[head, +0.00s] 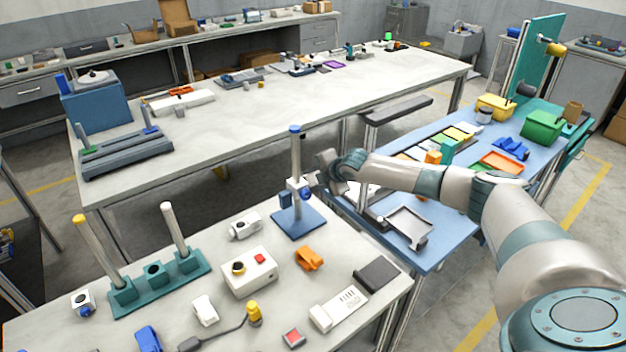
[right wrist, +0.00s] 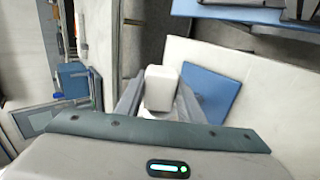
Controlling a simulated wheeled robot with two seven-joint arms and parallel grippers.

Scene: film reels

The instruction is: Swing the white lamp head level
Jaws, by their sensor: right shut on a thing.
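A grey post with a blue cap (head: 296,160) stands upright on a blue base plate (head: 299,223) near the back right of the front table. White and blue fittings (head: 300,188) sit partway up the post. My right gripper (head: 316,181) reaches in from the right at the height of these fittings. In the right wrist view, the white lamp head (right wrist: 160,86) shows as a pale block between the two fingers, and the right gripper (right wrist: 158,100) is shut on it. The head's tilt cannot be told. My left gripper is not in view.
A white box with a red button (head: 250,272), an orange part (head: 309,258) and a dark block (head: 377,275) lie on the front table near the stand. A blue table (head: 455,225) with a grey tray (head: 408,228) is under my right arm.

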